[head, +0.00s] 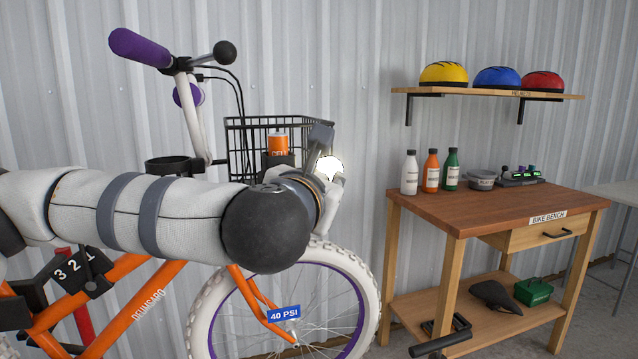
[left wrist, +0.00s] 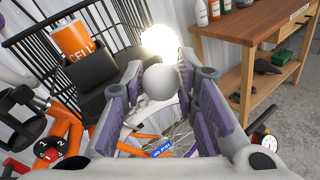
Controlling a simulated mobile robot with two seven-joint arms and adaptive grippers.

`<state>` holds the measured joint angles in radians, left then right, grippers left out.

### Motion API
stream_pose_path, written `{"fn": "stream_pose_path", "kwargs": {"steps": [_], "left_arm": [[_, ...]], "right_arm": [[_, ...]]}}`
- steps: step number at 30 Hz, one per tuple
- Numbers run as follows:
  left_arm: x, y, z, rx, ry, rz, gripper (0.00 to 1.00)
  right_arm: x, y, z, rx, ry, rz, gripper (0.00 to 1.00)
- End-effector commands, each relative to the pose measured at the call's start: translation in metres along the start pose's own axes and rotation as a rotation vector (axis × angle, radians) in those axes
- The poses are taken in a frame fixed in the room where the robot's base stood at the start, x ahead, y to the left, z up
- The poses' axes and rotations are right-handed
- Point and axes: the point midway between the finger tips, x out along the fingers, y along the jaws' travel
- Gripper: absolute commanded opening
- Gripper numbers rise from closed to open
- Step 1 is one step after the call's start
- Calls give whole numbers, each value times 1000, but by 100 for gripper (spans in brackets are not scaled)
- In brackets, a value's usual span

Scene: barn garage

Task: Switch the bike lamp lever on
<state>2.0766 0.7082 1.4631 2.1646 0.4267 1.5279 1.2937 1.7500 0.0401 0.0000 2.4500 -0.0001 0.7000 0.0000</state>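The bike lamp (head: 330,167) glows bright white at the front of the bike, beside the basket. It also glows in the left wrist view (left wrist: 161,40). A pale grey ball knob (left wrist: 160,82), apparently the lever's end, sits just in front of the lamp in the left wrist view. My left gripper (left wrist: 163,88) is open, with its purple-padded fingers on either side of the knob and gaps showing at both sides. In the head view my left arm hides much of the bike's front, and the gripper (head: 322,160) is partly hidden behind my wrist. My right gripper is not in view.
The black wire basket (head: 245,135) holds an orange cell (head: 278,145) in a black holder, close to my left gripper. A wooden bike bench (head: 470,208) with bottles stands at the right. A helmet shelf (head: 490,92) hangs above it. A black handle (head: 440,340) shows low in front.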

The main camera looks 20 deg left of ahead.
Motion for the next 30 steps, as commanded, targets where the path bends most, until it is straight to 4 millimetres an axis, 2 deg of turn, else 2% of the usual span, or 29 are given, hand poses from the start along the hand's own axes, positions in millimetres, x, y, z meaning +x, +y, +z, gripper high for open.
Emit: {"fn": "stream_pose_path", "kwargs": {"steps": [2, 11, 21, 24, 30], "left_arm": [[0, 0, 0, 0, 1, 0, 46], [-3, 0, 0, 1, -1, -1, 46], [-66, -1, 0, 2, -2, -3, 46], [-74, 0, 0, 2, -1, -1, 46], [-75, 0, 0, 1, 0, 0, 46]], "right_arm": [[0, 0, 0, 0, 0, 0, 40], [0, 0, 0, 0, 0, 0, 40], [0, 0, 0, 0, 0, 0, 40], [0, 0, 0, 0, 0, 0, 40], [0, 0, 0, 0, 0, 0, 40]]}}
